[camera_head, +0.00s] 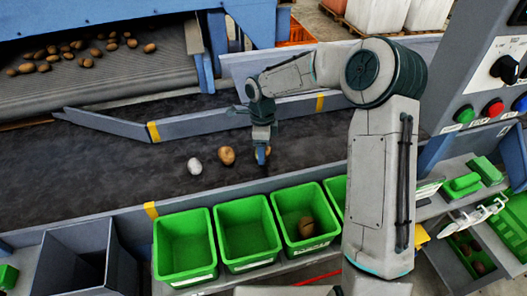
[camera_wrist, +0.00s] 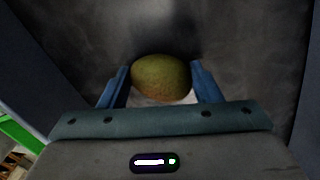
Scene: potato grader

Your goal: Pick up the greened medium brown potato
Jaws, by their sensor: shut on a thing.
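My gripper (camera_wrist: 160,90) is shut on a greenish-brown potato (camera_wrist: 161,78), with one blue finger on each side of it in the wrist view. In the head view my gripper (camera_head: 262,154) points down over the dark belt (camera_head: 120,181), and only a little of the held potato shows beside the fingers. I cannot tell whether the potato touches the belt. A brown potato (camera_head: 227,156) lies on the belt just left of my gripper. A pale, whitish potato (camera_head: 195,166) lies further left.
Green bins (camera_head: 185,277) stand along the belt's front edge; one holds a brown potato (camera_head: 306,226). A grey angled guide rail (camera_head: 100,134) runs behind my gripper. Several potatoes lie on the upper conveyor (camera_head: 120,80). A control panel (camera_head: 490,85) stands at right. The belt's left part is clear.

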